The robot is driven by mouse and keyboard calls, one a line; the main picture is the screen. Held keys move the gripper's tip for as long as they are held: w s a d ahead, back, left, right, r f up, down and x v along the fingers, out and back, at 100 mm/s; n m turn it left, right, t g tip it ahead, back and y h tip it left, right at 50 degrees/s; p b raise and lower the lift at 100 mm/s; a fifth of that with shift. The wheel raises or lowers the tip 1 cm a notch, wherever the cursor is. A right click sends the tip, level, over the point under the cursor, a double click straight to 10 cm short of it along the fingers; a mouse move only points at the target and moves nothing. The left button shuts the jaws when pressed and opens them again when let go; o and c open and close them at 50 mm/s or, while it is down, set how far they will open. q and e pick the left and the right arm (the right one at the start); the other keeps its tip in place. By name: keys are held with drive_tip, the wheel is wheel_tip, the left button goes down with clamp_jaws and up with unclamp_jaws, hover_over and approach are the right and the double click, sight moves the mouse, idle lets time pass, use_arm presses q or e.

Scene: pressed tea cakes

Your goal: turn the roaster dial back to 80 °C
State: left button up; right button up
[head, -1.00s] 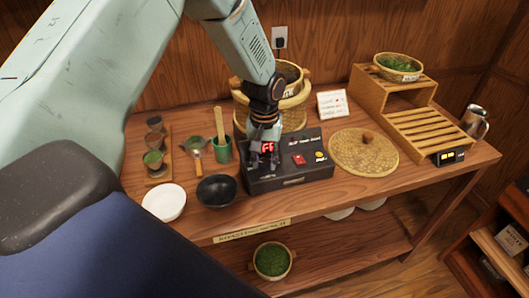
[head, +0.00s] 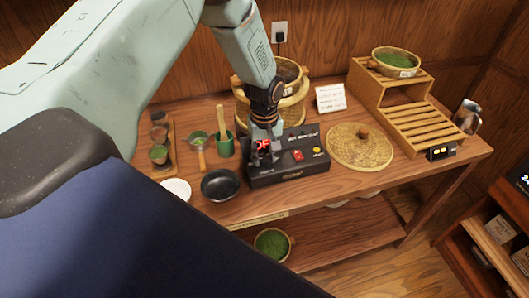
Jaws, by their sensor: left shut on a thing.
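The roaster control box (head: 287,174) is black, on the wooden table, with a red switch (head: 297,155) and a yellow button (head: 316,150) on its top. My left gripper (head: 262,162) reaches down to the left part of the box and is shut on the dial there. The dial itself is hidden by the fingers. A red lit display (head: 263,144) shows between the fingers; I read "OF", with the rest covered. The dial's pointer and scale cannot be seen. My right gripper is not in view.
A black bowl (head: 220,185) stands close to the left of the box, with a white bowl (head: 176,190) beyond it. A round woven lid (head: 345,150) lies to the right. Basket sieves (head: 287,105) stand behind my gripper.

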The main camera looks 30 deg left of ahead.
sight(264, 159)
use_arm(q)
drive_tip(key=shift+s+f, duration=0.1)
drive_tip(key=shift+s, duration=0.05)
drive_tip(key=o, duration=1.2)
drive_tip(key=shift+c, duration=0.2)
wheel_tip(264, 159, up, 12)
